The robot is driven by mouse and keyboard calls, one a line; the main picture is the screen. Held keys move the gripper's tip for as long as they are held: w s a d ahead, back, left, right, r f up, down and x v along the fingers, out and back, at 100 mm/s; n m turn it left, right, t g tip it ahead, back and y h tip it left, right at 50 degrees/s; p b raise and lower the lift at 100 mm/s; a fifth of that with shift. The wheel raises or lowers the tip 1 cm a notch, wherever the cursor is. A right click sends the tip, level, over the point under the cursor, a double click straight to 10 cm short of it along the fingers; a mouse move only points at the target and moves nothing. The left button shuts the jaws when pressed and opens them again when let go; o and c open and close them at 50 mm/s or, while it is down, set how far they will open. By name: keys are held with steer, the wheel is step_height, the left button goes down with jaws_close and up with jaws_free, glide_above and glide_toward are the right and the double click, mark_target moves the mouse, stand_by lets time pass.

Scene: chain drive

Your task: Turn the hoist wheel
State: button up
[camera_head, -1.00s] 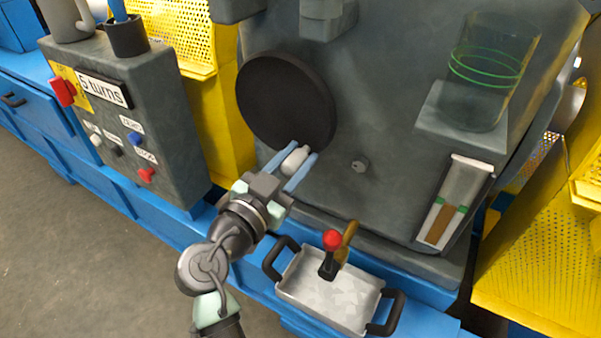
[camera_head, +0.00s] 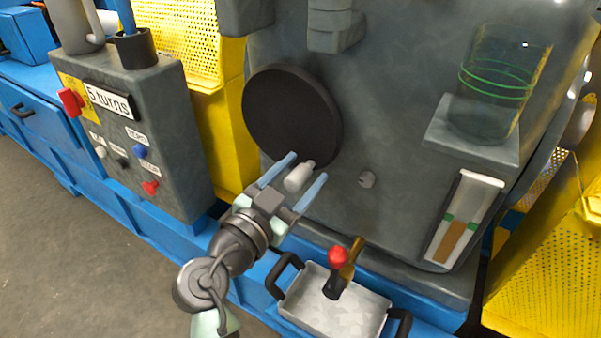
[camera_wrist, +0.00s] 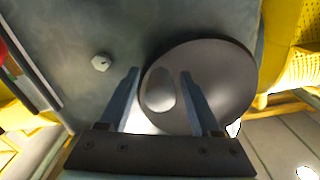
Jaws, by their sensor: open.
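The hoist wheel (camera_head: 290,110) is a dark round disc on the front of the grey machine. It also shows in the wrist view (camera_wrist: 225,85). A light grey handle (camera_head: 299,177) sticks out from the wheel's lower edge, and in the wrist view the handle (camera_wrist: 159,90) lies between the fingers. My gripper (camera_head: 303,167) is open, with its blue fingers on either side of the handle. I see a gap between the handle and the left finger in the wrist view; contact on the right is unclear. A sign (camera_head: 109,101) on the control box reads "5 turns".
A grey control box (camera_head: 165,130) with coloured knobs stands left of the wheel. A metal tray (camera_head: 345,315) with black handles and a red-knobbed lever (camera_head: 337,257) sit below right.

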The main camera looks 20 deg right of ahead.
steer(key=p+v, duration=0.2)
steer(key=v, duration=1.1)
steer(key=w+a+r+n+t+y, duration=0.1)
steer(key=w+r+n+t+y, duration=0.25)
steer(key=r, duration=0.75)
steer(key=w+a+r+n+t+y, duration=0.2)
steer(key=r+n+t+y, duration=0.25)
steer(key=r, duration=0.75)
steer(key=s+a+r+n+t+y+p, duration=0.1)
steer(key=s+r+n+t+y, duration=0.2)
steer(key=r, duration=0.4)
steer(key=s+a+r+n+t+y+p, duration=0.1)
steer(key=s+r+t+p, duration=0.15)
steer(key=s+r, duration=0.35)
steer(key=s+r+n+t+y, duration=0.2)
steer(key=s+r+t, duration=0.1)
steer(key=r, duration=0.5)
step_height(320, 180, up, 35)
steer(key=p, duration=3.5)
steer(key=shift+a+p, duration=0.3)
steer(key=shift+p, duration=0.1)
steer(key=shift+w, duration=0.15)
